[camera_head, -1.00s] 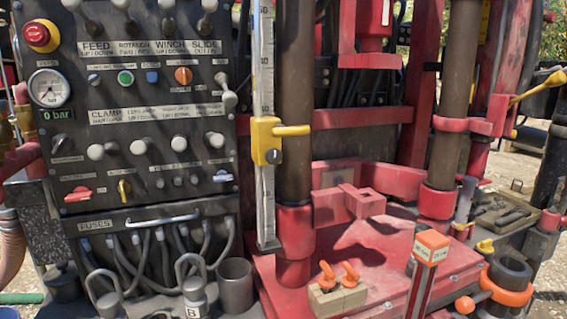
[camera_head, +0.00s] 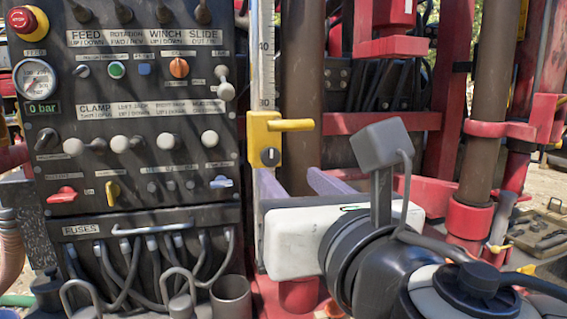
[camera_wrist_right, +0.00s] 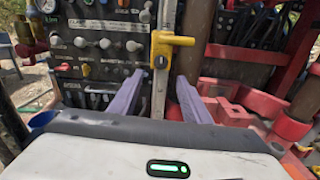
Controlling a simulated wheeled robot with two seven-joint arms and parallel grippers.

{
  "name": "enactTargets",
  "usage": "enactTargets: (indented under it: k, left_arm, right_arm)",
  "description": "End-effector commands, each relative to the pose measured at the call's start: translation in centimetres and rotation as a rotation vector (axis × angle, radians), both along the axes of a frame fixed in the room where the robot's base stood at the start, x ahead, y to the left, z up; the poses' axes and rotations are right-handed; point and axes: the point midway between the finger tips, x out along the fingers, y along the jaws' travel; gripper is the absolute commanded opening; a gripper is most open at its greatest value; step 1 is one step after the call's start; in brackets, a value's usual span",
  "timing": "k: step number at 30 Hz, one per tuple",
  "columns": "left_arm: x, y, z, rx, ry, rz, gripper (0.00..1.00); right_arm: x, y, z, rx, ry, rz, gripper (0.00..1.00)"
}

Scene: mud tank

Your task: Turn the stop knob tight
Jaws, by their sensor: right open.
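The stop knob (camera_head: 270,156) is a small dark round knob with a pale line across it. It sits on the lower part of a yellow stop block (camera_head: 262,128), which has a yellow handle to its right and rides on an upright scale rail (camera_head: 264,62). In the right wrist view the knob (camera_wrist_right: 160,62) shows small beyond the fingertips. My right gripper (camera_head: 298,178) is open, its two purple fingers spread below and to the right of the knob in the head view. It also shows in the right wrist view (camera_wrist_right: 161,80), with nothing between the fingers. My left gripper is not in view.
The control panel (camera_head: 140,95), with levers, knobs and a red emergency stop, stands left of the rail. A brown vertical pipe (camera_head: 302,70) is close on its right. Red frame parts (camera_head: 375,122) lie behind. My right arm hides much of the red base.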

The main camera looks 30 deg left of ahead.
Motion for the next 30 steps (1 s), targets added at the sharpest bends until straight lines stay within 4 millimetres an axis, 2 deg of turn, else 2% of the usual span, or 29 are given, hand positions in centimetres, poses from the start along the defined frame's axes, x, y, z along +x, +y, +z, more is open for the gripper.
enactTargets:
  k: [5,21,30]
  left_arm:
    - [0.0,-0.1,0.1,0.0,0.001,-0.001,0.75]
    - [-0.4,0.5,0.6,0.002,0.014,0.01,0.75]
    - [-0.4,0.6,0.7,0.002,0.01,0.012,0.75]
  right_arm:
    - [0.4,0.5,0.3,-0.038,-0.052,-0.011,0.44]
    - [5.9,6.9,0.4,-0.034,-0.049,-0.01,0.44]
    - [6.6,7.8,0.3,-0.033,-0.049,-0.009,0.44]
